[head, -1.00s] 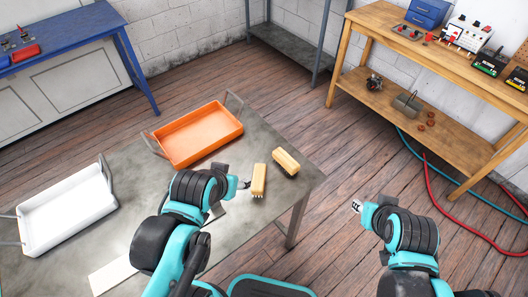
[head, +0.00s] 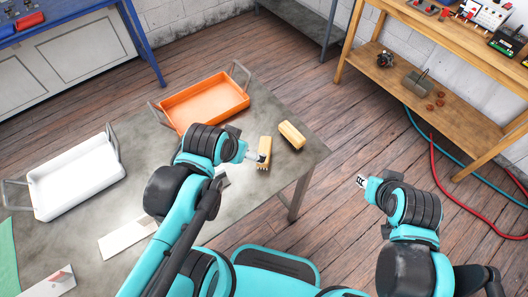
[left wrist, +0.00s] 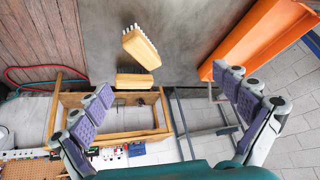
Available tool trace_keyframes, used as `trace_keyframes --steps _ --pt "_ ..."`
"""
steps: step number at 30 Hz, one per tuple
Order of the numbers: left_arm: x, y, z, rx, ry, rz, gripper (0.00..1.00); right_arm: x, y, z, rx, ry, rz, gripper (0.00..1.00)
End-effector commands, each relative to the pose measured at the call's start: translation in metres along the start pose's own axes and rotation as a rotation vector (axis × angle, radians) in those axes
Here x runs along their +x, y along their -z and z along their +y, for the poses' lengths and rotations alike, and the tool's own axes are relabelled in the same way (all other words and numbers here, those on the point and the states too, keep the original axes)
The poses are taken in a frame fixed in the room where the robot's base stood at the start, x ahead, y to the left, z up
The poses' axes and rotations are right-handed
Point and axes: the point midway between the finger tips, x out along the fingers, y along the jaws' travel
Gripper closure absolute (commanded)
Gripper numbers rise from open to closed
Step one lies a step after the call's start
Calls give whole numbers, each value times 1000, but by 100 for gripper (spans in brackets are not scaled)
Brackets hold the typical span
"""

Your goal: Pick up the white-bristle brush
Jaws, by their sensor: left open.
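The white-bristle brush (head: 264,150) lies on the grey table near its right end. In the left wrist view the same brush (left wrist: 141,48) has a yellow wooden body and white bristles along one edge. My left gripper (head: 253,157) is just left of the white-bristle brush. In the left wrist view its fingers (left wrist: 170,88) are wide apart with nothing between their pads. My right gripper (head: 361,181) is off the table, over the floor; its opening is too small to judge.
An orange tray (head: 203,118) with handles stands behind my left gripper. A white tray (head: 75,185) is at the table's left. A flat pale plate (head: 126,236) lies toward the front. A wooden shelf bench (head: 440,105) stands at the back right, with floor between.

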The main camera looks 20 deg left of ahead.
Motion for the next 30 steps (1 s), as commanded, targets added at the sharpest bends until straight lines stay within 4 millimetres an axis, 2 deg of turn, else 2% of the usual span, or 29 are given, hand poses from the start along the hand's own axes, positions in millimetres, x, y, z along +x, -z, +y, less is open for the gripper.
trace_keyframes --steps 1,6,12,15,21,30 --pt "2 11 1 85 -11 -36 0 -2 2 0 0 0 0 68" --pt "23 36 10 468 -91 -187 0 -8 6 0 0 0 0 68" --pt "60 54 23 901 -245 -330 0 -13 9 0 0 0 0 68" --pt "78 58 30 1065 -321 -374 0 -15 10 0 0 0 0 68" --pt "98 58 36 1232 -411 -411 0 -16 11 0 0 0 0 68" --pt "124 42 38 1251 -421 -414 0 -6 4 0 0 0 0 68"
